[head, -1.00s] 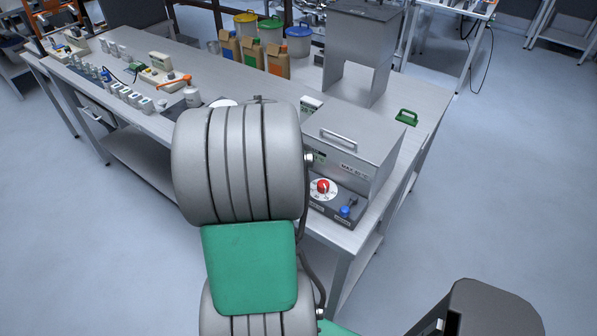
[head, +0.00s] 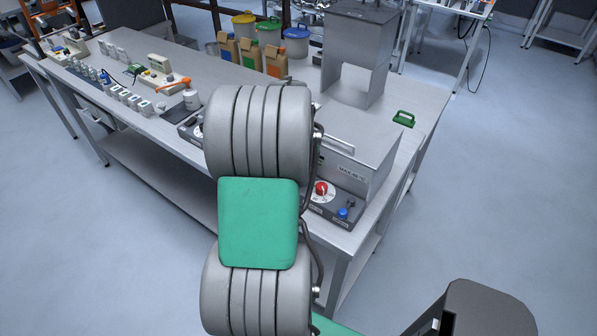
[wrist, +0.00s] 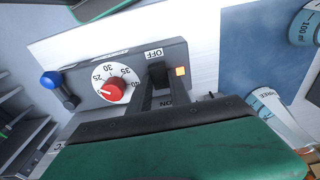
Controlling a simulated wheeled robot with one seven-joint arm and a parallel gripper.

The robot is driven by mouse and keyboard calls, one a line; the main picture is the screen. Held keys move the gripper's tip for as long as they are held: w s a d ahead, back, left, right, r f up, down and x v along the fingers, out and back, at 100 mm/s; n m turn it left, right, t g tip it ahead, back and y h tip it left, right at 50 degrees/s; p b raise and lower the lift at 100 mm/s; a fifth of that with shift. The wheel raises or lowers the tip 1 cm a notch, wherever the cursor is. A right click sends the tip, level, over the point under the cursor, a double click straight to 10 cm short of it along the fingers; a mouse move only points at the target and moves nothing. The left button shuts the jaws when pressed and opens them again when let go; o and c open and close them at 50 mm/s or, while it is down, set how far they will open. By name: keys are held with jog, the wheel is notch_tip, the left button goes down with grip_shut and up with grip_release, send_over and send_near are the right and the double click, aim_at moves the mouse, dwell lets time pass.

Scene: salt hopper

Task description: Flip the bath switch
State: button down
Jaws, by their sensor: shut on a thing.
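The bath is a grey metal box with a lid (head: 365,140) at the right part of the bench. In the wrist view its dark front panel (wrist: 88,68) shows a black switch (wrist: 157,72) between the OFF and ON labels. Which way the switch is tipped I cannot tell. In the head view my arm hides the gripper and the switch.
A red-centred dial (head: 321,188) and a blue-knobbed lever (head: 343,212) are on the same panel, close to my fingers. A tall grey hopper stand (head: 358,50) is behind the bath. A green handle (head: 404,119) lies to its right. Cartons (head: 252,56) and lidded buckets (head: 297,42) stand behind.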

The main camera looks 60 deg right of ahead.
jog(key=c, duration=1.2)
grip_release()
notch_tip(320, 180, up, 8)
jog(key=b, duration=0.1)
jog(key=shift+a+b, duration=0.3)
jog(key=shift+a, duration=0.05)
jog(key=shift+w+f, duration=0.1)
